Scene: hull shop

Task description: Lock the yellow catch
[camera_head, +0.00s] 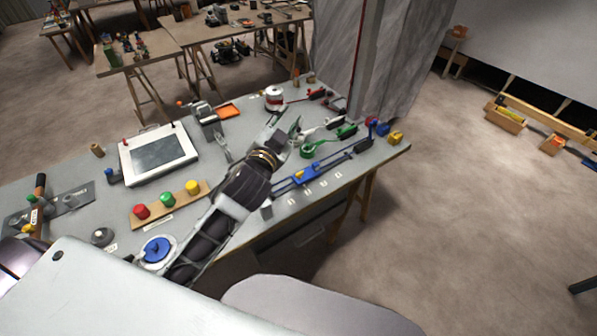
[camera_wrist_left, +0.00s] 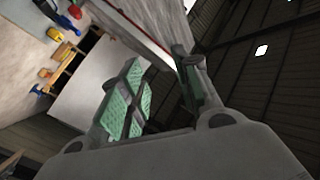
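Several yellow parts show, and I cannot tell for sure which is the catch. A small yellow block (camera_head: 395,138) sits at the table's right corner, beside blue and red parts. A small yellow piece (camera_head: 299,174) shows at the blue block (camera_head: 308,176) on the rail near the front edge. My left gripper (camera_head: 290,127) is above the right half of the table, apart from both. In the left wrist view its green-padded fingers (camera_wrist_left: 160,88) stand apart with nothing between them. My right gripper is not in view.
The table (camera_head: 110,220) also carries a white-framed panel (camera_head: 158,153), red, green and yellow buttons on a wooden strip (camera_head: 168,205), a blue knob (camera_head: 157,249), an orange tray (camera_head: 228,111) and a green ring (camera_head: 308,149). A grey pillar (camera_head: 400,60) rises behind the right corner.

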